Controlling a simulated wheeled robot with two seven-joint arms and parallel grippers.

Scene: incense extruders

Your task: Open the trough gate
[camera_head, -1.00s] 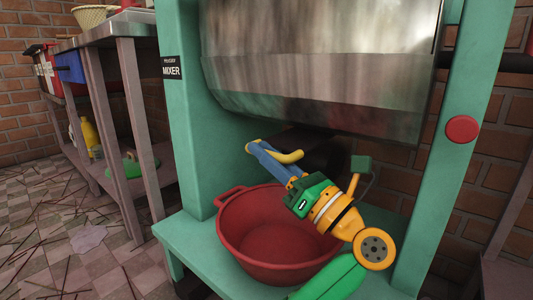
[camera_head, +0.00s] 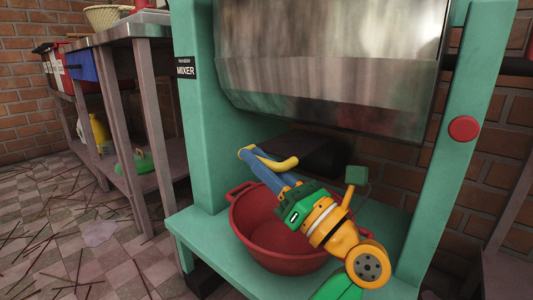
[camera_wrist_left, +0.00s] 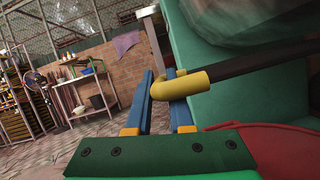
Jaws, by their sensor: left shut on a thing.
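The steel trough (camera_head: 330,75) hangs in the green mixer frame (camera_head: 205,130). A dark part, perhaps the gate (camera_head: 310,150), shows below its underside. My left gripper (camera_head: 266,160) reaches up from the lower right, its blue fingers shut on a yellow handle (camera_head: 283,164). In the left wrist view the yellow handle (camera_wrist_left: 182,85) lies between the fingers and joins a dark rod (camera_wrist_left: 260,62) running right. How the rod meets the gate is hidden. My right gripper is not in view.
A red basin (camera_head: 250,212) stands on the mixer's green base (camera_head: 205,240), under my left arm. A red button (camera_head: 463,128) is on the right post. A metal table (camera_head: 120,35) stands at left; the tiled floor before it has scattered sticks.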

